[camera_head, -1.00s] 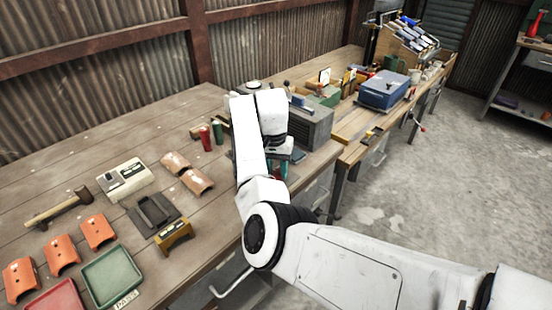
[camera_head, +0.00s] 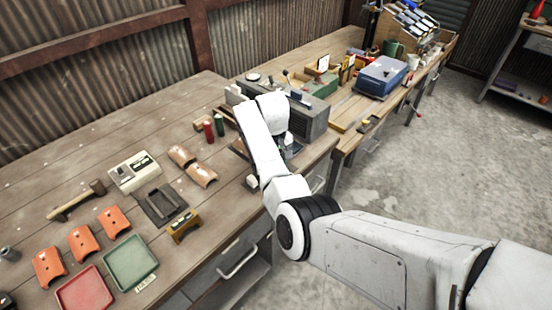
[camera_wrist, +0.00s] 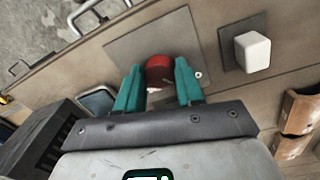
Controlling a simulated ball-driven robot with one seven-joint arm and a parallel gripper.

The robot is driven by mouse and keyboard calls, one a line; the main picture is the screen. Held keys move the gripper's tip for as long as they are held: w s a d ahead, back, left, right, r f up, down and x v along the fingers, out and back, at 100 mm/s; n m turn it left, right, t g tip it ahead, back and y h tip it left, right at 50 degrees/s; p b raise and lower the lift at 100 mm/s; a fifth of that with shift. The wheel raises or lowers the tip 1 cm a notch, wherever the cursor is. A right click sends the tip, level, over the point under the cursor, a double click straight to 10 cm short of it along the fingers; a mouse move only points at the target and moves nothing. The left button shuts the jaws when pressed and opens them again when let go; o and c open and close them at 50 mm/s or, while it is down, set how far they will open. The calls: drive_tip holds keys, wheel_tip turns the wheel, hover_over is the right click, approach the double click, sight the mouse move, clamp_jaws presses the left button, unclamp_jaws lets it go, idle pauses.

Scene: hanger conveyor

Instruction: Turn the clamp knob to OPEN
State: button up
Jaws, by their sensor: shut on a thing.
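In the wrist view, a round red knob (camera_wrist: 159,72) with a dark lower part sits on a grey plate (camera_wrist: 128,44). My gripper (camera_wrist: 158,76) has its teal fingers on either side of the knob and is shut on it. Any OPEN marking near the knob cannot be read. In the head view, my arm hides the knob and my fingertips.
A white block (camera_wrist: 252,52) stands on a dark plate beside the knob; it also shows in the head view (camera_head: 252,183). A grey metal box (camera_head: 305,118) stands behind my wrist. Orange curved pieces, a green tray (camera_head: 108,274) and a hammer (camera_head: 77,200) lie left.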

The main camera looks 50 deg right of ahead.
drive_tip(key=shift+w+n, duration=0.1)
drive_tip(key=shift+n, duration=0.3)
drive_tip(key=o, duration=1)
drive_tip(key=shift+o, duration=0.2)
drive_tip(key=shift+r, duration=0.1)
wheel_tip(320, 180, up, 11)
drive_tip(key=b, duration=0.1)
drive_tip(key=shift+a+f, duration=0.2)
drive_tip(key=shift+a, duration=0.05)
drive_tip(key=shift+f, duration=0.1)
